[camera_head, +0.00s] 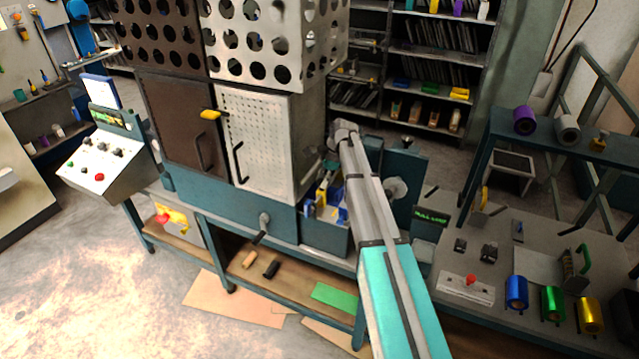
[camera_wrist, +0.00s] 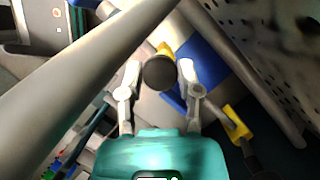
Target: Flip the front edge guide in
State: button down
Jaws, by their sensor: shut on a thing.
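In the wrist view, the two pale fingers of my gripper (camera_wrist: 159,74) stand either side of a dark round knob (camera_wrist: 160,73) and are shut on it. A yellow piece (camera_wrist: 163,49), which looks like an edge guide, shows just behind the knob. A second yellow piece (camera_wrist: 237,122) with a dark end lies at the lower right, apart from my fingers. I cannot tell by look alone which is the front one. In the head view, blue and yellow parts (camera_head: 338,207) show in the machine's opening, left of my arm. My arm hides my fingertips there.
A thick grey bar (camera_wrist: 75,85) crosses the wrist view at the left, close to my gripper. A white perforated guard door (camera_head: 265,140) stands left of the opening. A control panel (camera_head: 98,160) is at far left. A bench with coloured foil rolls (camera_head: 553,303) stands at right.

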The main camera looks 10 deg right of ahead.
jog(key=shift+w+d, duration=0.25)
jog(key=shift+w, duration=0.2)
jog(key=shift+c, duration=1.5)
grip_release()
jog(key=shift+w, duration=0.1)
jog(key=shift+s, duration=0.2)
